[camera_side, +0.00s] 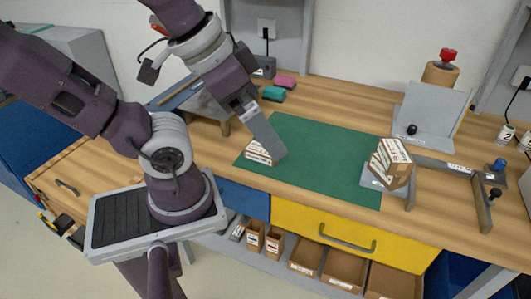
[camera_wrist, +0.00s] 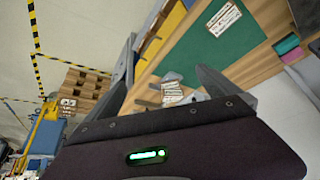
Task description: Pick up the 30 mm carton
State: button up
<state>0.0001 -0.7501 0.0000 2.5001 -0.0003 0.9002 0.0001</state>
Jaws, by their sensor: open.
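Several white-and-brown printed cartons (camera_side: 393,160) sit stacked, some tilted, on a small grey stand at the right end of the green mat (camera_side: 320,160). The stack also shows in the wrist view (camera_wrist: 172,92), small and between my fingers. Another low printed carton or group (camera_side: 257,152) lies at the mat's left end. It is partly hidden behind my finger, and it shows at the top of the wrist view (camera_wrist: 223,20). I cannot read which carton is 30 mm. My gripper (camera_side: 278,156) is open and empty, its fingers (camera_wrist: 166,55) apart above the bench.
Pink (camera_side: 285,82) and teal (camera_side: 274,94) blocks lie behind the mat. A grey angled plate (camera_side: 432,108) and grey rails (camera_side: 480,200) stand right of the stack. Open boxes (camera_side: 345,268) sit on the shelf below. The mat's middle is clear.

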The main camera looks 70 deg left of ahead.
aim_at(263, 153)
dwell(0.4)
jog(key=shift+c, duration=1.2)
jog(key=w+a+f+m+g+y, duration=0.3)
jog(key=w+a+f+m, duration=0.1)
jog(key=f, duration=0.2)
jog(key=w+a+f+m+g+y, duration=0.4)
jog(key=a+f, duration=0.1)
jog(key=f, duration=0.2)
jog(key=w+a+f+m+g+y, duration=0.3)
jog(key=w+a+f+m+y, duration=0.1)
jog(key=f, duration=0.3)
jog(key=shift+a+f+m, duration=0.2)
jog(key=shift+a+m, duration=0.2)
jog(key=shift+m, duration=0.1)
jog(key=shift+m+y, duration=0.3)
jog(key=shift+y, duration=0.1)
jog(key=x, duration=0.7)
jog(key=shift+s+a+f, duration=0.2)
jog(key=shift+f, duration=0.1)
jog(key=shift+g, duration=0.3)
grip_shut()
